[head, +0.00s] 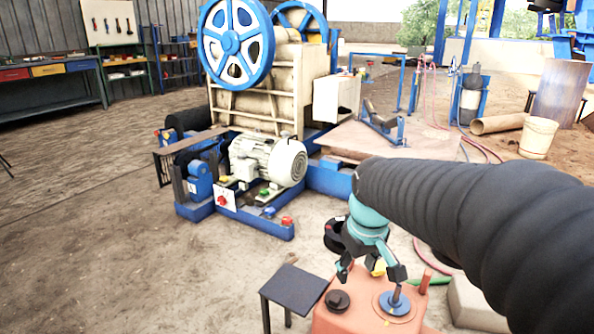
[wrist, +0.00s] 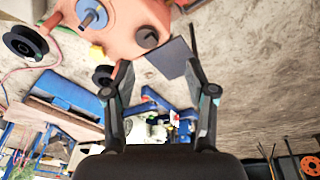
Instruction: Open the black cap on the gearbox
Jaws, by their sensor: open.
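The gearbox (head: 365,322) is an orange-red housing at the bottom of the head view; it also fills the upper left of the wrist view (wrist: 118,25). Its black cap (head: 338,300) is round and sits on the top face; it also shows in the wrist view (wrist: 147,37). A blue round part with a grey shaft (head: 395,303) stands to its right. My gripper (head: 370,273) is open and empty, above the gearbox and apart from the cap. In the wrist view its spread fingers (wrist: 157,68) point toward the gearbox, with the cap beyond them.
A small dark table (head: 294,289) stands close left of the gearbox.

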